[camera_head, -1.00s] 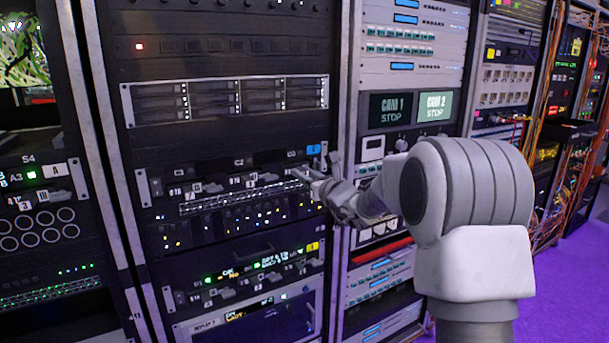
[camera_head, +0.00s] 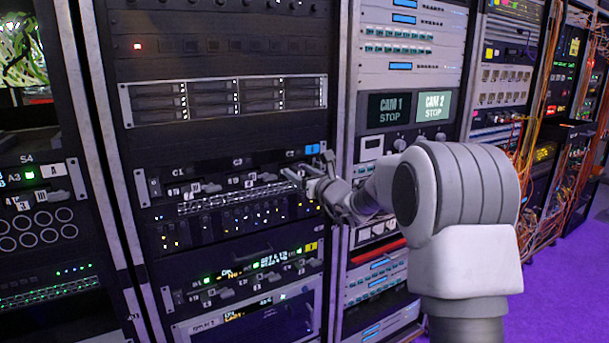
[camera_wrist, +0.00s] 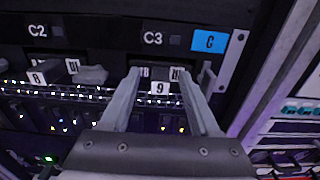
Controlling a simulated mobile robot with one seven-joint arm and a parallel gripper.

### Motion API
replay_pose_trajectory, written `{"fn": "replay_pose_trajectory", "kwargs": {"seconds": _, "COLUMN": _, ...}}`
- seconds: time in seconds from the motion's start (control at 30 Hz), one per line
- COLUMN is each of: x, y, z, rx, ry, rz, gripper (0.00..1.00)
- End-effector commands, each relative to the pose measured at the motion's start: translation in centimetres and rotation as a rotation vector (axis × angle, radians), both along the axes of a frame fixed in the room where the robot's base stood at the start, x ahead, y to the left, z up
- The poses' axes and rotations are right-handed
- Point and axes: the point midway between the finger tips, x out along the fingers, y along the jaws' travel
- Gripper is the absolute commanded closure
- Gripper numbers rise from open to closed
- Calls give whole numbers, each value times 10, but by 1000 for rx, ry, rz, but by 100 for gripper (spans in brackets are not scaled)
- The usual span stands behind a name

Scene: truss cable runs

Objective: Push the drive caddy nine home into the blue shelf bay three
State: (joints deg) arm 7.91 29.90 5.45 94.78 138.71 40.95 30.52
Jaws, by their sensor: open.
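The drive caddy nine (camera_wrist: 160,88) shows in the wrist view by its white "9" label, at the shelf front below the C3 marking (camera_wrist: 152,38). The blue shelf carries a blue "C" tag (camera_wrist: 209,41) to the right of C3; the tag also shows in the head view (camera_head: 312,149). My gripper (camera_wrist: 158,71) is open, with one finger on each side of the caddy's labelled front. I cannot tell whether the fingers touch it or how far the caddy stands out. In the head view my gripper (camera_head: 308,165) is at the shelf's right end and hides bay three.
Caddy eight (camera_wrist: 36,77) and a grey handle (camera_wrist: 91,74) sit to the left under C2. A lit patch row (camera_head: 240,197) runs just below the shelf. A yellow-tagged shelf (camera_head: 311,246) is lower. A metal rack post (camera_wrist: 275,65) stands close on the right.

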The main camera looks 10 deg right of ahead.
Motion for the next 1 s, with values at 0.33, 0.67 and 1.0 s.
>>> {"fn": "replay_pose_trajectory", "kwargs": {"seconds": 0.33, "x": -37, "y": -16, "z": 2, "rx": -1, "ry": -3, "rz": -2, "gripper": 38}}
{"fn": "replay_pose_trajectory", "kwargs": {"seconds": 0.67, "x": -100, "y": -43, "z": 3, "rx": 0, "ry": -4, "rz": -3, "gripper": 38}}
{"fn": "replay_pose_trajectory", "kwargs": {"seconds": 1.0, "x": -152, "y": -64, "z": 3, "rx": 1, "ry": -5, "rz": -2, "gripper": 38}}
